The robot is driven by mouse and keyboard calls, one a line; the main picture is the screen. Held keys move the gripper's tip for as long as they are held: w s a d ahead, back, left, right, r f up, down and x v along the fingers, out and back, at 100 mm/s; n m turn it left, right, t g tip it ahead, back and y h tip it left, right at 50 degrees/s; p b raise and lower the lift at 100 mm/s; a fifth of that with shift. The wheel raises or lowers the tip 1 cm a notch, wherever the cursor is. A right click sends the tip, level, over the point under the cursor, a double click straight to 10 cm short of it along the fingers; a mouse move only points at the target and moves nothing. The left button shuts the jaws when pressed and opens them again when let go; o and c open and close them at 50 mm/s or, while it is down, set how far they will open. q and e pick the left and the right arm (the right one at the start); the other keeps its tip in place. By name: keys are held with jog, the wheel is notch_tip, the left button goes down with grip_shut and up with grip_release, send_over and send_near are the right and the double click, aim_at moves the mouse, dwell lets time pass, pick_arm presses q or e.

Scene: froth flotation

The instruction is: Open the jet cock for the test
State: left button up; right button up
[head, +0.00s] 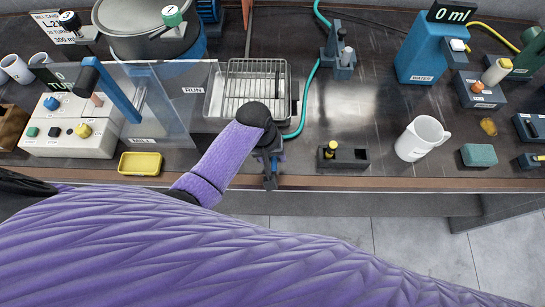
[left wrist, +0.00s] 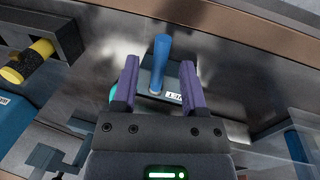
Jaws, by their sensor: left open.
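In the left wrist view, the jet cock shows as a blue upright lever (left wrist: 161,62) on a dark base (left wrist: 174,78) with a partly hidden white label. My left gripper (left wrist: 160,80) is open, its two purple fingers on either side of the lever with a gap to each. I see no contact between fingers and lever. In the head view, my left gripper (head: 268,163) is over the bench's front edge, below the wire-rack tray. There the gripper and wrist mostly hide the cock. My right gripper is not in view.
A teal hose (head: 302,105) curves down beside the wire-rack tray (head: 218,97). A dark block with a yellow knob (head: 352,158) stands to the right, a white jug (head: 419,140) beyond it. A clear screen (head: 185,85) and yellow dish (head: 140,164) are to the left.

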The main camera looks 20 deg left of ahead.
pick_arm(q)
jog(key=shift+f, duration=0.15)
grip_shut()
dwell(1.4)
